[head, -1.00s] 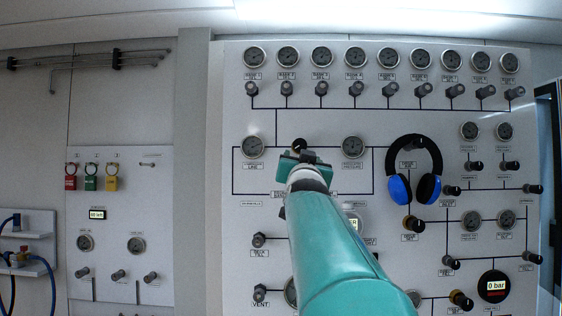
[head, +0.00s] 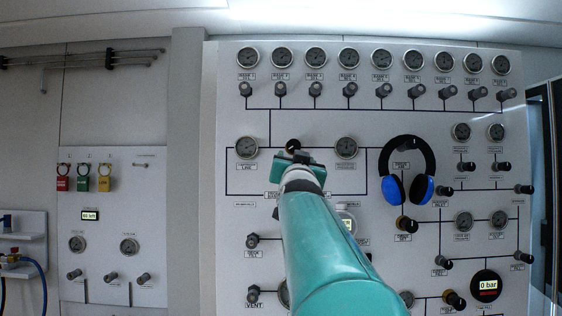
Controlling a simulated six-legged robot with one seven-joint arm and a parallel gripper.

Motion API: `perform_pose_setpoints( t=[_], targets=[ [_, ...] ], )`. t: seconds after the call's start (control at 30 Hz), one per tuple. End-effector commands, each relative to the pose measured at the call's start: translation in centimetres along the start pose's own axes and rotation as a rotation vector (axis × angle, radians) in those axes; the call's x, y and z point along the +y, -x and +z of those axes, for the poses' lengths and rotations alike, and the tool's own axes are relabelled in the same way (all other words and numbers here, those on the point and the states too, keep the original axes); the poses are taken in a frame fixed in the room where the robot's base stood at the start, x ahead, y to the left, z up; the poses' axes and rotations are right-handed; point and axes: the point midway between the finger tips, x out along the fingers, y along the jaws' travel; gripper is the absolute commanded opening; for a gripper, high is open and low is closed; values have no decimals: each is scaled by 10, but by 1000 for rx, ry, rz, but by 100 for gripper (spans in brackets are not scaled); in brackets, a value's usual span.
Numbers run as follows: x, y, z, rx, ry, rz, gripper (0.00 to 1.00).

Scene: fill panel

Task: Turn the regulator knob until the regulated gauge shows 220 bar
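The black regulator knob (head: 293,144) is on the large panel, between two gauges. The gauge on its right, apparently the regulated pressure gauge (head: 346,147), is in clear view, but its needle and scale are too small to read. The gauge on its left (head: 247,147) has a label ending in "LINE". My gripper (head: 297,157) is at the lower edge of the knob in the picture, and my teal arm rises from below to it. The fingers are small and partly hidden by my wrist, so I cannot tell whether they touch the knob or are open or shut.
Blue and black headphones (head: 408,185) hang on the panel right of the regulated gauge. A row of gauges and valve knobs runs along the top. A round display (head: 487,286) at lower right reads 0 bar. Padlocks (head: 83,178) hang on a smaller left panel.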

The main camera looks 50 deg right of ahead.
Motion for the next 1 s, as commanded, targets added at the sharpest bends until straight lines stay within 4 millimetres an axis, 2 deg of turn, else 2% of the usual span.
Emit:
perform_pose_setpoints(
  t=[0.77, 1.0],
  targets=[
    [0, 0, 0, 0, 0, 0, 56],
    [14, -1, -4, 2, -16, 27, 56]
  ],
)
